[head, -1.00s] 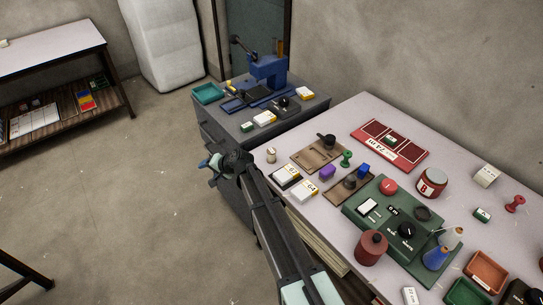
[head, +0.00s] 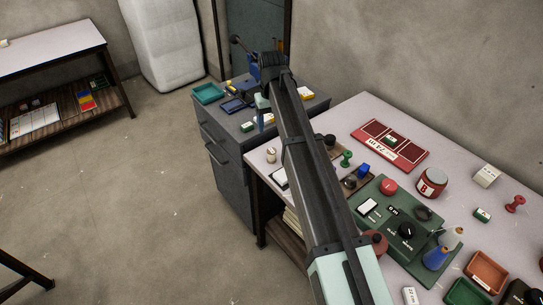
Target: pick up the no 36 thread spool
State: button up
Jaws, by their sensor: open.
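No label reading 36 is legible, so I cannot tell which item is the no 36 thread spool. A red spool (head: 515,204) lies at the far right of the table. A small cream item (head: 271,155), perhaps a spool, stands near the table's left corner. My gripper (head: 261,118) is small and partly hidden by my arm. It is open, over the front of the grey cabinet, apart from these spools. My arm hides part of the table's left side.
The white table (head: 465,185) carries a red card (head: 389,147), a green board (head: 373,192), a red jar (head: 432,182) and cones. Floor on the left is clear.

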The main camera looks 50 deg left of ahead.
aim_at(272, 151)
notch_tip(272, 151, down, 14)
jog(key=shift+d+r, duration=0.1)
jog(key=shift+r, duration=0.15)
dwell(0.6)
jog(key=shift+c, duration=0.3)
jog(key=c, duration=1)
